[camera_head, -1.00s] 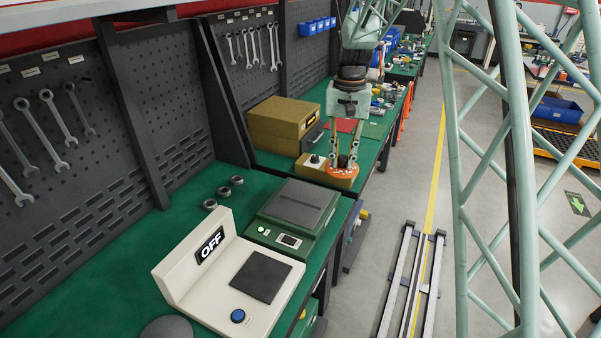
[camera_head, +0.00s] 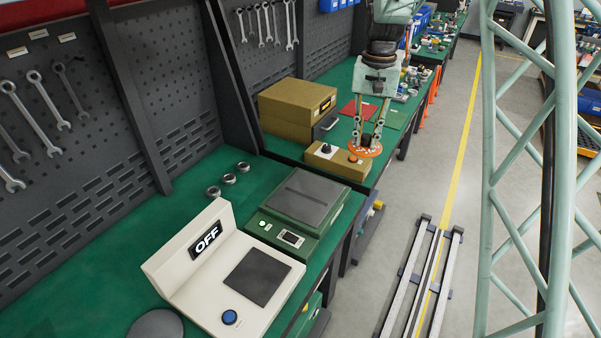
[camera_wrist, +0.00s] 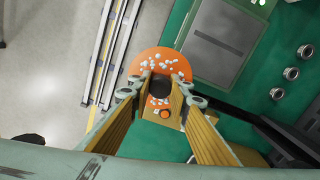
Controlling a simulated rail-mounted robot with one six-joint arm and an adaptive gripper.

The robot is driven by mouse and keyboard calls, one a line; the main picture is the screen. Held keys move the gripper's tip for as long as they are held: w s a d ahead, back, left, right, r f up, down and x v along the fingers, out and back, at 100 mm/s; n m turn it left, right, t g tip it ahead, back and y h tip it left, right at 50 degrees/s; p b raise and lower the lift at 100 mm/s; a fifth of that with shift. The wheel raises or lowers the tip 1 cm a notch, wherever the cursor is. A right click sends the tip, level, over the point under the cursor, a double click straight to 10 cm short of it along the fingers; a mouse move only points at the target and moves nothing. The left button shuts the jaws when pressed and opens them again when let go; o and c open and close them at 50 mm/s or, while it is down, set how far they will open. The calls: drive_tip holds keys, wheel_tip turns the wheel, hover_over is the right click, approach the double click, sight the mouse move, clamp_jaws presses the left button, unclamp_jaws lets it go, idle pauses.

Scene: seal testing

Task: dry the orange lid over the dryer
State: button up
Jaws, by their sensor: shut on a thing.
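No part is labelled as the dryer. A cream machine (camera_head: 182,268) with a dark square plate, a blue button and an "OFF" display stands at the front of the bench. A green machine (camera_head: 272,224) with a grey top and small display stands behind it.
A small tan box (camera_head: 325,163) with a button stands just left of the lid. A larger brown box (camera_head: 285,100) is behind it. Several metal rings (camera_head: 229,179) lie on the green bench. Floor rails (camera_head: 410,290) run at right, with open floor around them.

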idle(0.4)
drive_tip(key=shift+a+f+m+p, duration=0.3)
drive_tip(key=shift+a+m+p, duration=0.1)
drive_tip(key=shift+a, duration=0.4)
drive_tip(key=s+a+f+m+p, duration=0.2)
drive_tip(key=a+m+p, duration=0.1)
drive_tip(key=a, duration=0.3)
drive_tip(key=s+a+f+m+p, duration=0.2)
drive_tip(key=a+f+m+p, duration=0.1)
drive_tip(key=a, duration=0.4)
drive_tip(key=s+a+f+m+p, duration=0.2)
drive_tip(key=a+f+m, duration=0.1)
drive_tip(key=a+m, duration=0.2)
drive_tip(key=shift+s+a+f+p, duration=0.2)
drive_tip(key=shift+s+a+p, duration=0.2)
drive_tip(key=shift+a, duration=0.3)
drive_tip(key=shift+f, duration=0.2)
drive_tip(key=shift+f+b, duration=1.5)
drive_tip(key=shift+f, duration=2.15)
drive_tip(key=shift+w+d, duration=0.55)
drive_tip(key=shift+w, duration=0.35)
drive_tip(key=shift+w+d, duration=0.55)
drive_tip(key=shift+w, duration=0.35)
drive_tip(key=shift+w+d, duration=0.55)
drive_tip(key=shift+w, duration=0.35)
